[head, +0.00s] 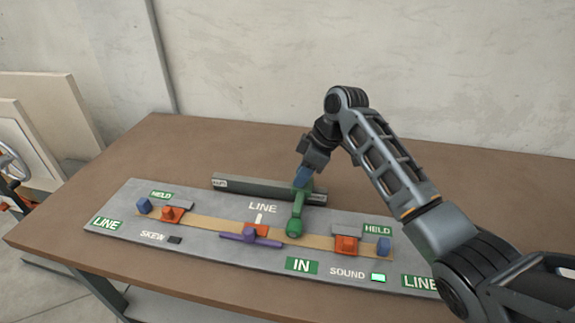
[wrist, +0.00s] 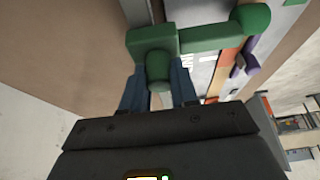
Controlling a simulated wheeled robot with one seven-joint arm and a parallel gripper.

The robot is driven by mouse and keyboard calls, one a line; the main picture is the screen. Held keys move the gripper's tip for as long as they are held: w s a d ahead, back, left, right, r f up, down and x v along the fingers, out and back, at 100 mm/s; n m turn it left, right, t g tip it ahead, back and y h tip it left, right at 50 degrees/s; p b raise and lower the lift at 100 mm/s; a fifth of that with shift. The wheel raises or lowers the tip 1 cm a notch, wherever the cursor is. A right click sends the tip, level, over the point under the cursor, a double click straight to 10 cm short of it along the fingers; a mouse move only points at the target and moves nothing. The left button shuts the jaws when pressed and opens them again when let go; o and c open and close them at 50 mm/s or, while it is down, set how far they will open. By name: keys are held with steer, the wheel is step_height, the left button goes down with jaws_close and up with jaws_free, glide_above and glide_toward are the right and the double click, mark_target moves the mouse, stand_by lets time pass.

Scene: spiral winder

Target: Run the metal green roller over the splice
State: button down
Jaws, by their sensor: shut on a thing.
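My gripper (head: 303,178) is shut on the green roller (head: 297,213), whose upper end is between the blue fingers. In the wrist view my gripper (wrist: 158,88) grips the green roller (wrist: 158,68) by a thick stub, and its arm reaches right to a rounded head. In the head view the roller's lower end is over the tan strip (head: 203,223), just right of the purple piece (head: 250,237). I cannot tell whether it touches the strip. The splice itself is not clearly distinguishable; the purple piece covers part of the strip's middle.
Orange clamps stand on the strip at left (head: 172,214) and right (head: 346,245), with blue blocks (head: 143,205) beyond them. The SOUND lamp (head: 378,277) is lit green; the SKEW lamp (head: 174,240) is dark.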

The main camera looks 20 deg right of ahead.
steer(key=shift+s+d, duration=0.3)
steer(key=shift+d, duration=0.15)
steer(key=shift+f, duration=0.1)
steer(key=c, duration=0.9)
jaws_free()
steer(key=shift+o, duration=0.2)
steer(key=v, duration=0.8)
steer(key=shift+b, duration=0.35)
